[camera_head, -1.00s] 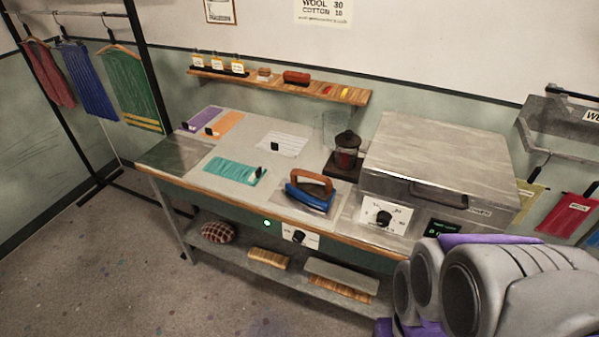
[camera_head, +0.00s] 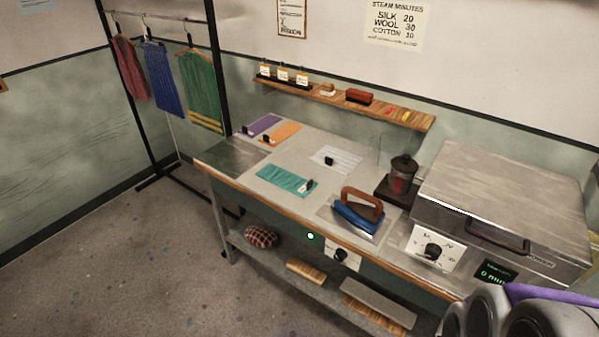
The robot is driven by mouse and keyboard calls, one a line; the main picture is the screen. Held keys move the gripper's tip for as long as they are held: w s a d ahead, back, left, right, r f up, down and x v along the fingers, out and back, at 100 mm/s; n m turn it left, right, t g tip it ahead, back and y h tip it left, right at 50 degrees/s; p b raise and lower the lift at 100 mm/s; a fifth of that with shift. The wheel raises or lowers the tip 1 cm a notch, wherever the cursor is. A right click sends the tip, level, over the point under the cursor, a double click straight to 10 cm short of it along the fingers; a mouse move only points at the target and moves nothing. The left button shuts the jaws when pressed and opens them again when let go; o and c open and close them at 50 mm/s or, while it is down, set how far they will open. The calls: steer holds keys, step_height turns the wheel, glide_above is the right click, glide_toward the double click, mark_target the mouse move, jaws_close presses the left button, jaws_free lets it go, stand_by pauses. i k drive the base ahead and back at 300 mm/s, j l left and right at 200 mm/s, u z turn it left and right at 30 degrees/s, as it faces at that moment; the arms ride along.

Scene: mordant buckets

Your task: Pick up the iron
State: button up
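The iron (camera_head: 359,214) has a blue body and a brown wooden handle. It rests on a metal plate (camera_head: 330,219) near the front edge of the worktable, left of the big steam box. Part of my arm shows at the bottom right corner, grey and purple, well to the right of the iron and apart from it. My gripper's fingers are not visible.
A steel steam box (camera_head: 505,195) with a dial and display fills the table's right. A dark lantern-like jar (camera_head: 402,172) stands behind the iron. Cloth swatches (camera_head: 286,181) lie to the left. A wall shelf (camera_head: 335,100) runs behind. Floor at front left is clear.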

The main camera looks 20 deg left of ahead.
mark_target(367, 219)
steer(key=i+j, duration=0.1)
steer(key=j, duration=0.3)
steer(key=i+j, duration=0.1)
steer(key=j, duration=0.35)
steer(key=i+j, duration=0.1)
steer(key=j, duration=0.3)
steer(key=j+z, duration=0.2)
steer(key=z, duration=0.2)
steer(key=j+z, duration=0.25)
steer(key=z, duration=0.15)
steer(key=j+z, duration=0.25)
steer(key=z, duration=0.15)
